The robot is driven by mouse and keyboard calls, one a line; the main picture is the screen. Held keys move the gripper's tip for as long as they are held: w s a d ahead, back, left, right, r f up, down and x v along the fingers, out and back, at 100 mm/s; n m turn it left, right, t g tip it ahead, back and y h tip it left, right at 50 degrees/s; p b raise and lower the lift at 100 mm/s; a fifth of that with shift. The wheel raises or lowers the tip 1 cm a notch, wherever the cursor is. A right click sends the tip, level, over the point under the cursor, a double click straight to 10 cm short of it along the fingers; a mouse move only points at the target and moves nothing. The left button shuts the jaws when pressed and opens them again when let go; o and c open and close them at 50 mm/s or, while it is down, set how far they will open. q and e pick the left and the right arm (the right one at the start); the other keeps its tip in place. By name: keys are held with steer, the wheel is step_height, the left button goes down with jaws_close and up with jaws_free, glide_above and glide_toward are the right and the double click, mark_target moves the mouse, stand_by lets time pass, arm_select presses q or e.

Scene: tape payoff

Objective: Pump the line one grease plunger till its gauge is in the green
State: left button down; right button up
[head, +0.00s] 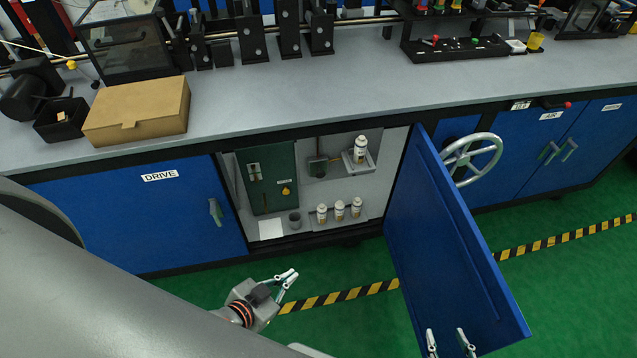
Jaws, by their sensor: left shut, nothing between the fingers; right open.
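My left gripper (289,280) is shut and empty, in front of and below the cabinet opening. My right gripper (451,342) is open at the bottom edge, by the door's lower end.
The blue cabinet door (450,245) stands swung out on the right. White bottles (340,210) stand on the cabinet floor, another (360,150) on a small shelf. A dark cup (295,221) and a white sheet (271,229) are beside them. A handwheel (485,153) is behind the door.

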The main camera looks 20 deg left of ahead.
arm_select(q)
steer(key=w+f+m+t+h+b, duration=0.1)
steer(key=w+f+m+t+b, duration=0.1)
steer(key=w+f+m+b, duration=0.45)
steer(key=w+f+m+t+h+b, duration=0.1)
steer(key=w+f+b, duration=0.2)
steer(key=w, duration=0.7)
steer(key=w+a+f+m+t+b, duration=0.2)
steer(key=w+a+f+m+b, duration=0.1)
steer(key=w, duration=0.4)
steer(key=w+a+f+m+t+y+b, duration=0.1)
steer(key=w+a+f+m+b, duration=0.2)
steer(key=w+a+m+b, duration=0.2)
steer(key=shift+w+a+f+t, duration=0.35)
steer(key=shift+w+t, duration=0.05)
steer(key=shift+w, duration=0.75)
arm_select(e)
steer(key=w+a+f+t+y, duration=0.1)
steer(key=w+a+f, duration=0.2)
steer(key=a, duration=0.1)
steer(key=shift+w+a, duration=0.25)
steer(key=shift+a, duration=0.1)
arm_select(q)
steer(key=shift+w+d, duration=0.1)
